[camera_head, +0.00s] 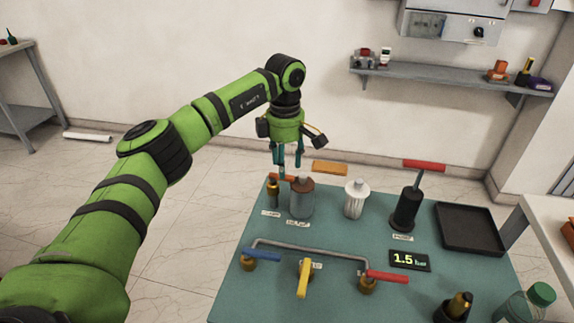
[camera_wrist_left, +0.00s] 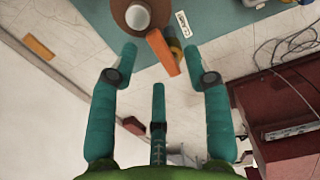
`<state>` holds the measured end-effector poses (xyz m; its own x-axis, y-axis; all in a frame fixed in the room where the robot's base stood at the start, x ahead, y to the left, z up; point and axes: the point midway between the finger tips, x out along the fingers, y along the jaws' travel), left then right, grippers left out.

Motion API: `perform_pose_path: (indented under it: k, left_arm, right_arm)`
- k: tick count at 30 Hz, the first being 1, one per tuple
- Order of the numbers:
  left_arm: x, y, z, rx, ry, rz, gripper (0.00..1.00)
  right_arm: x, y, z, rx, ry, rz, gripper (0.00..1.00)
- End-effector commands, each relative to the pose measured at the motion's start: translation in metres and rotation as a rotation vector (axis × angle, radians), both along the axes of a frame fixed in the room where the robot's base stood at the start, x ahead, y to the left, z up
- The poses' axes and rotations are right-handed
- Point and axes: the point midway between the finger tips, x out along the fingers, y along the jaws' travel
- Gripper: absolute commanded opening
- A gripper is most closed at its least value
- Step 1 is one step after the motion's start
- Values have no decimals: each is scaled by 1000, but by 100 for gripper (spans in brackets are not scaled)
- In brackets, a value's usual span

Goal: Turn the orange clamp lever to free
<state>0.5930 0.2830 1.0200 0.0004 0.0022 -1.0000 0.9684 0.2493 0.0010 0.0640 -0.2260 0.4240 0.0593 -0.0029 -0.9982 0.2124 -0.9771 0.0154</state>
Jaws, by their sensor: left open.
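In the left wrist view the lever (camera_wrist_left: 162,52) points from the brown bushing top (camera_wrist_left: 138,14) toward my gripper. My left gripper (camera_head: 287,170) points down over the lever, its fingers hiding part of it. In the wrist view the open gripper (camera_wrist_left: 160,52) has the lever between its two front fingertips, with visible gaps on both sides. I cannot tell whether a finger touches it. My right gripper is not in view.
A white ribbed insulator (camera_head: 354,199), a black pump-like part (camera_head: 407,207) and a black tray (camera_head: 469,229) stand to the right. A display (camera_head: 409,260) reads 1.5 bar.

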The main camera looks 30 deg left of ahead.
Motion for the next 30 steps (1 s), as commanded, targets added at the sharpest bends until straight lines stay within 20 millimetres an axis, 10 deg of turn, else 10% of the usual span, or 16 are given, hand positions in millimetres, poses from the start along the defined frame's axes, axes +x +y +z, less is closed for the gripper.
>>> perform_pose_path:
  k: [15, 20, 30]
  left_arm:
    - [0, 0, -28, -2, -1, 1, 49]
    - [0, 0, -27, -2, -1, 2, 0]
    - [0, 0, -27, -2, -1, -17, 0]
  right_arm:
    - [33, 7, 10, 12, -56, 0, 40]
    - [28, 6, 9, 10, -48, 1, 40]
    - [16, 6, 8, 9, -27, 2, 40]
